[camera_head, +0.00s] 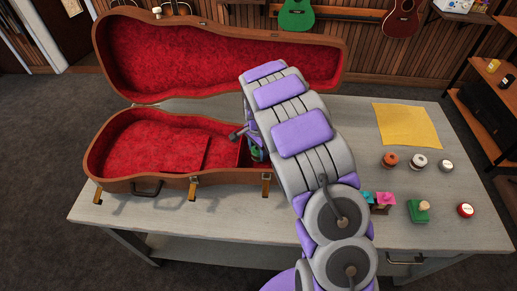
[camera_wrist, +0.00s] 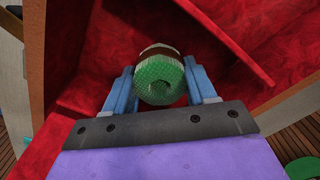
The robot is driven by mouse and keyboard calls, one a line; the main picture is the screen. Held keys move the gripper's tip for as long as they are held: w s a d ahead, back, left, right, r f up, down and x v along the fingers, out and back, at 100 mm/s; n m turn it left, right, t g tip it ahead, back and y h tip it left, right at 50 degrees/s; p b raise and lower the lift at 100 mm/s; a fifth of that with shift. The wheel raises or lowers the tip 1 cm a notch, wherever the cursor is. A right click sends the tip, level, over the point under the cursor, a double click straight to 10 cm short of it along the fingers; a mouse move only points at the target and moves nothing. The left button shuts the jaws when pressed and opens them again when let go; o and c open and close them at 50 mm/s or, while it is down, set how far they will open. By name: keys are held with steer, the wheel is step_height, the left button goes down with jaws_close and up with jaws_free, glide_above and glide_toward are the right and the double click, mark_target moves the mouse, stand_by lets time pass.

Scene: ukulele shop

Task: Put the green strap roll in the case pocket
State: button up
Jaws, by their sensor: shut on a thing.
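The green strap roll (camera_wrist: 160,82) has a ridged green end with a pale and dark band behind it. My gripper (camera_wrist: 163,74) is shut on it, with a blue finger on each side. In the head view a small bit of the green roll (camera_head: 254,153) shows beside my arm, at the right part of the open case (camera_head: 140,185). The case is brown with red lining. The case pocket is mostly hidden behind my arm; a red divider (camera_wrist: 225,42) shows beyond the roll in the wrist view. I cannot tell whether the roll touches the lining.
The case lid (camera_head: 215,60) stands open at the back.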

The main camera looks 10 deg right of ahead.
steer(key=shift+a, duration=0.4)
steer(key=o, duration=0.9)
steer(key=shift+a, duration=0.55)
steer(key=shift+o, duration=1.4)
steer(key=shift+d, duration=0.15)
steer(key=shift+o, duration=0.2)
steer(key=shift+d, duration=0.65)
steer(key=shift+o, duration=1.1)
steer(key=shift+a, duration=0.45)
steer(key=shift+d, duration=0.15)
